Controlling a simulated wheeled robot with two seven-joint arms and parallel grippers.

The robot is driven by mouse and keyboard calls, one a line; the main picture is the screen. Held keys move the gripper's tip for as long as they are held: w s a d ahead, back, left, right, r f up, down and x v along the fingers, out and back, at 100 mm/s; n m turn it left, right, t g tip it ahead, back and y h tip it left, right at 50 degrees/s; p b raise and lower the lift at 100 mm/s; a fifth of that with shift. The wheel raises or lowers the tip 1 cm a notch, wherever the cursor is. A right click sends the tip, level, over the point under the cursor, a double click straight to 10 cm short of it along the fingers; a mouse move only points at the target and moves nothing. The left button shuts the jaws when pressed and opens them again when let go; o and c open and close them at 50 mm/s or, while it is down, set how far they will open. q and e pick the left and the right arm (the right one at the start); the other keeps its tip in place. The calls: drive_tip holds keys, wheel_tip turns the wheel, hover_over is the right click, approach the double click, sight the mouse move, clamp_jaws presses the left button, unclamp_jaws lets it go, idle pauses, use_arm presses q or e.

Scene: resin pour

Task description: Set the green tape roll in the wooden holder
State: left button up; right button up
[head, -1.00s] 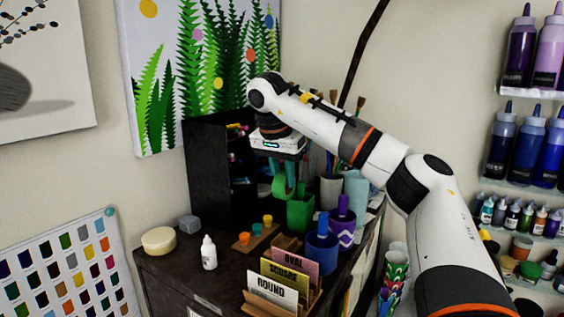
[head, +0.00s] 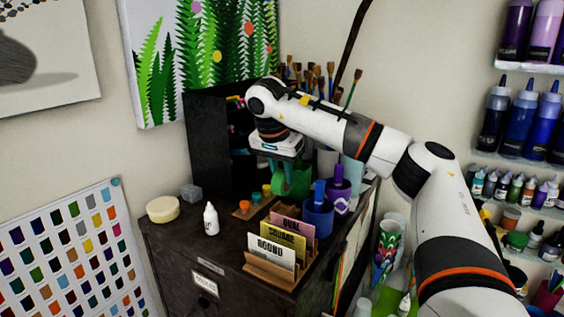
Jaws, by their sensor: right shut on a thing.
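My right gripper (head: 284,165) points down over the back of the dark cabinet top, its teal fingers just below the white housing. It is shut on the green tape roll (head: 277,183), a green ring that overlaps a green cup of similar colour, so its outline is hard to separate. A low wooden stand (head: 241,212) with small orange, teal and yellow items sits just in front. A larger wooden holder (head: 268,280) with the OVAL, SQUARE and ROUND cards is at the front. I cannot tell which is the task's holder. My left gripper is not in view.
A blue cup (head: 317,217) and a purple cup (head: 338,195) stand right of the gripper. A black shelf unit (head: 206,145) rises behind. A white bottle (head: 211,219) and a cream round tub (head: 162,209) stand left. Some bare cabinet top (head: 180,240) lies at front left.

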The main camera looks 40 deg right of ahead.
sight(282, 190)
drive_tip(key=shift+f, duration=0.55)
drive_tip(key=b+x, duration=0.1)
drive_tip(key=x, duration=0.1)
drive_tip(key=shift+w+a+f, duration=0.1)
drive_tip(key=shift+f, duration=0.25)
drive_tip(key=shift+a+f+b, duration=0.1)
drive_tip(key=shift+f+b, duration=0.3)
drive_tip(key=shift+f, duration=0.4)
drive_tip(key=o, duration=1.5)
